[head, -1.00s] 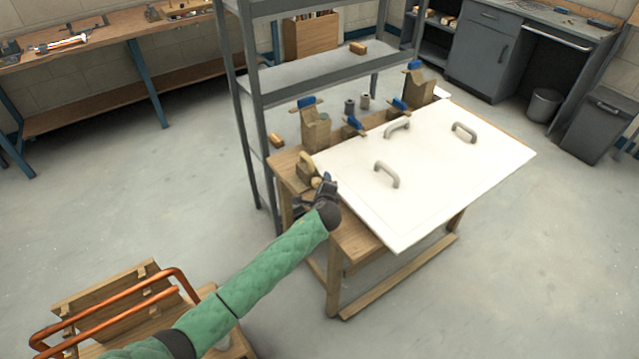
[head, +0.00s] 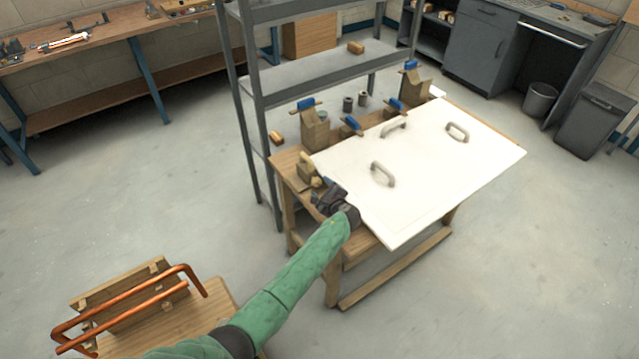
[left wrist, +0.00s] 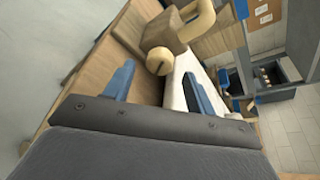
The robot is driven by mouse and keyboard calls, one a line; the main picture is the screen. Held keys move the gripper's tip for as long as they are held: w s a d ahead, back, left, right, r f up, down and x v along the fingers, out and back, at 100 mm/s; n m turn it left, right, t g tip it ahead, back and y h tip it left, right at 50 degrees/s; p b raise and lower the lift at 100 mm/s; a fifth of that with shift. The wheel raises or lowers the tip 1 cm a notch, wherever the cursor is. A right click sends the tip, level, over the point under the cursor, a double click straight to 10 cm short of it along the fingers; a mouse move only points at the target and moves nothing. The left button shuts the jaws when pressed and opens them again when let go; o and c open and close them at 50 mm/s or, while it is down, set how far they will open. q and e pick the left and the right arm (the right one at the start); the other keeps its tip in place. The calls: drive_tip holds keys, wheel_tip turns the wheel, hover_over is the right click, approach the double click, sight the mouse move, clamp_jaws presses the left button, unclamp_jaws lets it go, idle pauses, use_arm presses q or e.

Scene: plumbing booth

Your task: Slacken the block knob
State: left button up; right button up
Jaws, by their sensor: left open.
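A small wooden block with a knob (head: 317,182) stands at the left edge of the wooden table, beside the white panel (head: 430,190). In the left wrist view the round tan knob (left wrist: 159,61) sits just beyond the fingertips, roughly midway between them, with the wooden block (left wrist: 172,30) behind it. My left gripper (head: 322,188) is at the near side of the knob. In the left wrist view its two blue fingers (left wrist: 158,80) are apart and hold nothing. My right gripper is not in view.
Blue-handled wooden clamps (head: 312,125) stand along the panel's far edge. Grey handles (head: 382,174) rise from the panel. A grey shelf (head: 310,75) stands behind the table. A wooden stand with copper pipe (head: 130,305) is at lower left. Open floor lies left and right.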

sight(316, 181)
use_arm(q)
drive_tip(key=shift+p+x, duration=0.3)
drive_tip(key=shift+x, duration=0.95)
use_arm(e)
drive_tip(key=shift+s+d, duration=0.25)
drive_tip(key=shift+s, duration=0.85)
use_arm(q)
drive_tip(key=c, duration=1)
drive_tip(key=shift+o, duration=0.2)
drive_tip(key=shift+f, duration=0.2)
drive_tip(key=n+t+b, duration=0.1)
drive_tip(key=n+b, duration=0.1)
drive_tip(key=b, duration=0.3)
drive_tip(key=shift+a+h, duration=0.1)
drive_tip(key=shift+h, duration=0.3)
drive_tip(key=shift+r, duration=0.1)
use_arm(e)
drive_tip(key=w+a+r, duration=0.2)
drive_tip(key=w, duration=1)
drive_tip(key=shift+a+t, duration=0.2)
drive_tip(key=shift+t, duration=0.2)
